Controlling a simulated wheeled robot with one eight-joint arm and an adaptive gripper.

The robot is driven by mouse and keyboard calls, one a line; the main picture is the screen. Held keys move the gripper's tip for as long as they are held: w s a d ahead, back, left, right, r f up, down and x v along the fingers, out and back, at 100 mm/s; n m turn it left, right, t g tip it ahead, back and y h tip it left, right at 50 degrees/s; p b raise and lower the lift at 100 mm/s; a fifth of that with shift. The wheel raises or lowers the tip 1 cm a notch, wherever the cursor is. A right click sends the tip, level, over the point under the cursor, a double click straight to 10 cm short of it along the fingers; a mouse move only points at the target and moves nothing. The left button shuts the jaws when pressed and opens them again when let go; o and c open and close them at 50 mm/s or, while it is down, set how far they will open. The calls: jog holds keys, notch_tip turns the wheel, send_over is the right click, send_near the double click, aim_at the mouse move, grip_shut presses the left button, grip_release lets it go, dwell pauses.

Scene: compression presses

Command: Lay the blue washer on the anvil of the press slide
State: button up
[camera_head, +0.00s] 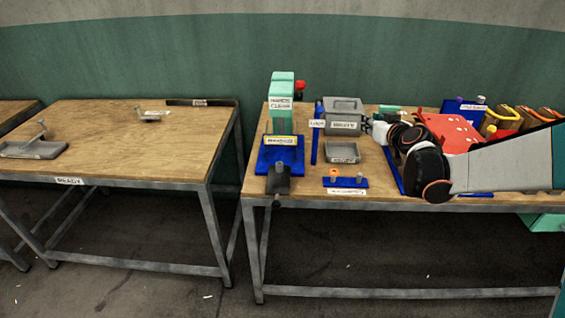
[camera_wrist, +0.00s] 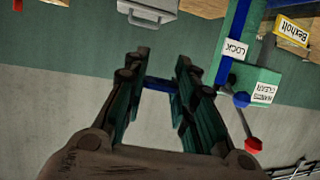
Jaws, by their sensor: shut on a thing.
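My gripper (camera_wrist: 160,82) is shut on a blue piece, the washer (camera_wrist: 158,84), which shows as a narrow band between the fingertips in the wrist view. In the head view my gripper (camera_head: 382,122) is over the right table, right of the press; the washer cannot be made out there. The press (camera_head: 282,88) has a green head labelled HANDS CLEAR and a blue base (camera_head: 263,160). A dark slide part (camera_head: 278,180) sticks out at its front; the anvil is not clearly distinguishable. The wrist view shows the press head (camera_wrist: 262,82) upside down at right.
A blue upright bar (camera_head: 314,140), a grey bin (camera_head: 343,108) and a grey tray (camera_head: 342,153) stand between the press and my gripper. A blue pegged plate (camera_head: 345,183) lies near the front edge. A red plate (camera_head: 450,130) lies behind my arm. A second table (camera_head: 120,140) stands left.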

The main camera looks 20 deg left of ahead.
jog(key=shift+a, duration=0.1)
jog(key=s+a+f+n+g+y+b, duration=0.1)
jog(key=a+f, duration=0.3)
jog(key=a, duration=0.5)
jog(key=s+a+f+n+g+y, duration=0.2)
jog(key=a+f, duration=0.3)
jog(key=a, duration=0.4)
jog(key=s+a+f+n+g+y+b, duration=0.1)
jog(key=a+f+n+g+y, duration=0.1)
jog(key=a, duration=0.7)
jog(key=shift+s+a+f+n+g+y+b, duration=0.1)
jog(key=shift+a+f+n+g+y+b, duration=0.1)
jog(key=shift+f+n+y, duration=0.3)
jog(key=shift+s+a+f+n+g+y+b, duration=0.1)
jog(key=shift+a+f+n+y, duration=0.1)
jog(key=shift+f+n, duration=0.35)
jog(key=shift+f, duration=0.1)
jog(key=shift+d, duration=0.1)
